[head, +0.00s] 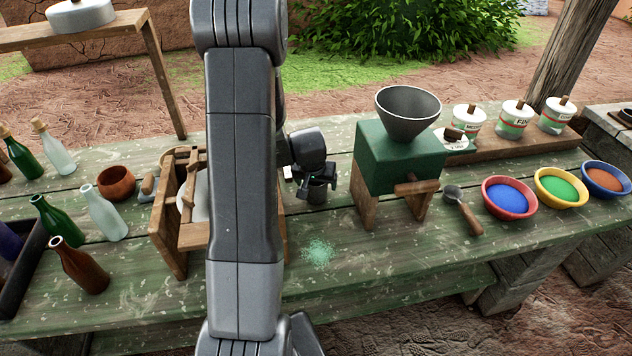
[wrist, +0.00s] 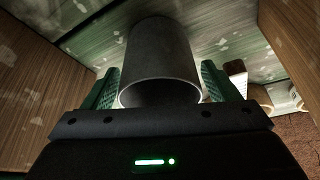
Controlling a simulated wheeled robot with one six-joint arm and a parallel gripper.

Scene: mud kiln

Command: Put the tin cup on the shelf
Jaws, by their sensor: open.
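The tin cup (head: 317,192) is a small dark grey cylinder standing on the green worn table, between the wooden frame and the green grinder. In the wrist view the cup (wrist: 160,60) lies between the two green-padded fingers, its open rim toward the camera. My gripper (head: 315,179) is open around the cup, one finger on each side; in the wrist view my gripper (wrist: 158,85) shows a gap beside the cup on the right, while contact on the left is unclear. A low wooden shelf (head: 490,148) at the back right of the table carries several white jars.
The green grinder (head: 390,160) with its grey funnel stands close right of the cup. The wooden frame (head: 170,240) stands close left, partly behind my arm. Bottles (head: 105,213) fill the left side; bowls of pigment (head: 510,197) line the right. Green powder (head: 318,253) lies in front.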

